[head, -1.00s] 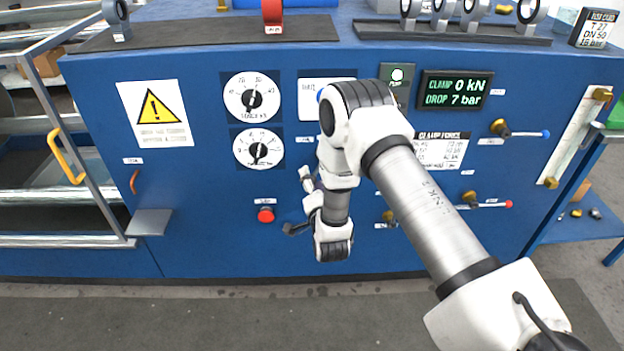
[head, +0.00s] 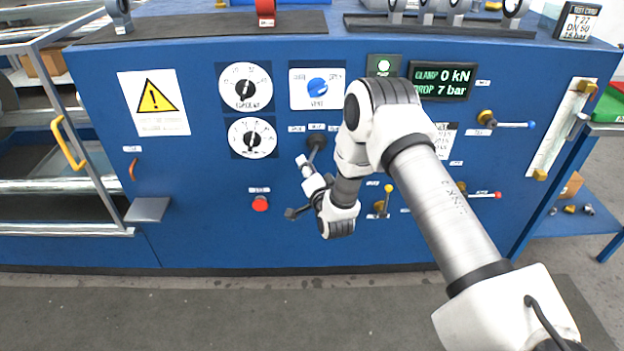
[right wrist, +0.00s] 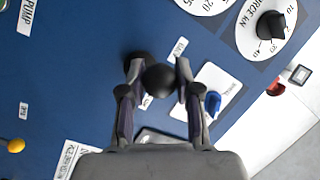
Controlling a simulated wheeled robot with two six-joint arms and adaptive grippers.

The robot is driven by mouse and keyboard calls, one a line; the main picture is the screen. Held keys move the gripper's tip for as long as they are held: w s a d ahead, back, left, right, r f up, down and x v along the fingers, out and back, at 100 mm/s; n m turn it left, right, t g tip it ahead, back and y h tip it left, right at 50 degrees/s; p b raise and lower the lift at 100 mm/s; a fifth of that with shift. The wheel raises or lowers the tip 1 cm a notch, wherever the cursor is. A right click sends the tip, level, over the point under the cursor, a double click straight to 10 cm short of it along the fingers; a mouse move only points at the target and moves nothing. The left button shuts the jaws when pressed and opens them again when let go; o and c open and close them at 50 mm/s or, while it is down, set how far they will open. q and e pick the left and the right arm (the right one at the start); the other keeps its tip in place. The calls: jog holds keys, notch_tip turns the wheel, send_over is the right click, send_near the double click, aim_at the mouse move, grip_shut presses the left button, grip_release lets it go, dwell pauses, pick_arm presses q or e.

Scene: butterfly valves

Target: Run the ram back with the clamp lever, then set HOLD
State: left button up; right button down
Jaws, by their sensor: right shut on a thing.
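The black ball-ended lever (head: 314,142) is on the blue panel under the blue knob, and I take it as the clamp lever. Its ball (right wrist: 160,80) sits between the fingers of my right gripper (head: 308,164), which is shut on it in the right wrist view (right wrist: 158,84). In the head view the wrist partly covers the lever end. The blue selector knob (head: 317,86) on a white plate is above; it also shows in the right wrist view (right wrist: 212,103). Its small position words are hard to read. The green display (head: 441,82) reads clamp 0 kN, drop 7 bar. My left gripper is out of view.
Two dials (head: 245,88) are left of the blue knob. A red button (head: 260,204) is lower left. My right forearm covers part of the panel.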

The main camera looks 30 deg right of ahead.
aim_at(311, 161)
jog(key=shift+s+d+r+n+y+p, duration=0.1)
jog(key=shift+s+d+n+y+p, duration=0.1)
jog(key=shift+s+d+n+y, duration=0.3)
jog(key=shift+s+d+r+n+y+p, duration=0.1)
jog(key=shift+s+d+n+y+p, duration=0.1)
jog(key=shift+d+y, duration=0.35)
jog(key=shift+s+n+t+y, duration=0.2)
jog(key=shift+n+t+y, duration=0.1)
jog(key=shift+n+y, duration=0.65)
jog(key=shift+s+d+f+y, duration=0.15)
jog(key=shift+d+y, duration=0.05)
jog(key=shift+y, duration=0.4)
jog(key=c, duration=0.8)
grip_release()
